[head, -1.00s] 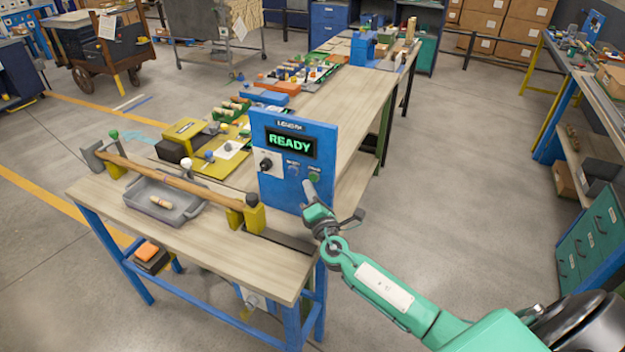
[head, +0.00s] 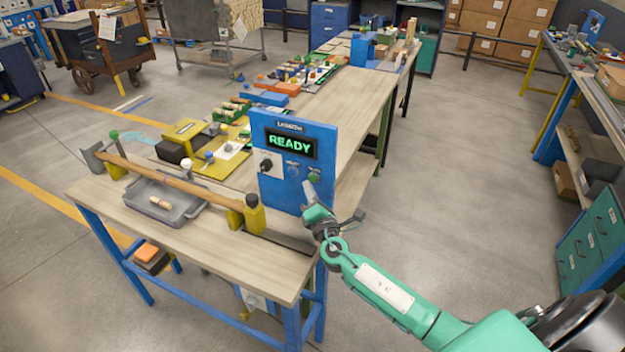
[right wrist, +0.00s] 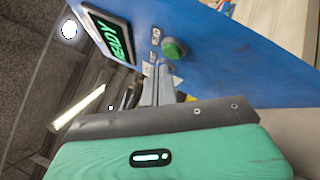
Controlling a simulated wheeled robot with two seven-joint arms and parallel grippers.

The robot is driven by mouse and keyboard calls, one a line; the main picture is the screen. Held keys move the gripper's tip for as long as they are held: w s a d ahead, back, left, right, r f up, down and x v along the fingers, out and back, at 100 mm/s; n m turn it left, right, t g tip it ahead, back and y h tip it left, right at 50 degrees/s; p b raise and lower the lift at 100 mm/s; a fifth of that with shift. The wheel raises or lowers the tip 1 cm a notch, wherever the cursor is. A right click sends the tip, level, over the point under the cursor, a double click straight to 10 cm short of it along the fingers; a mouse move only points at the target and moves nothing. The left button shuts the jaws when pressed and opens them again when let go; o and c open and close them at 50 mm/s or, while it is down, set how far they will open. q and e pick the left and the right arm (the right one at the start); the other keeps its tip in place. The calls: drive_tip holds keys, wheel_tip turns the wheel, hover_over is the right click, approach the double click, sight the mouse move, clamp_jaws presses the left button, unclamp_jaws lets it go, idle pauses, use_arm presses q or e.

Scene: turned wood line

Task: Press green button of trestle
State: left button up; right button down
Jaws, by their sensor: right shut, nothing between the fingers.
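The blue control panel (head: 270,188) stands upright on the wooden trestle table (head: 240,256). Its display (head: 290,142) reads READY in green. The green button (head: 314,177) is at the panel's lower right, beside a black knob and another small control; it also shows in the right wrist view (right wrist: 173,48). My right gripper (head: 309,190) is shut and empty, its tips at the panel face just below the green button. In the right wrist view the fingers (right wrist: 158,82) point at the panel close to the button; I cannot tell whether they touch it. My left gripper is not in view.
A wooden rod (head: 170,178) lies across yellow supports on the table, over a grey tray (head: 138,200) holding a small wooden piece. More fixtures and parts fill the table behind the panel. The floor right of the table (head: 450,180) is clear.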

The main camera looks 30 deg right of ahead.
drive_tip(key=shift+w+d, duration=0.1)
idle(0.7)
drive_tip(key=shift+w+d+b, duration=0.2)
drive_tip(key=shift+d+b, duration=0.05)
drive_tip(key=shift+b, duration=0.1)
drive_tip(key=shift+w+d+b, duration=0.2)
drive_tip(key=shift+d+b, duration=0.1)
idle(0.6)
drive_tip(key=shift+a, duration=0.1)
drive_tip(key=shift+s+a, duration=0.5)
drive_tip(key=shift+a, duration=0.05)
idle(0.4)
drive_tip(key=s+a, duration=0.1)
drive_tip(key=a, duration=0.1)
drive_tip(key=s+a, duration=0.2)
idle(0.3)
idle(0.6)
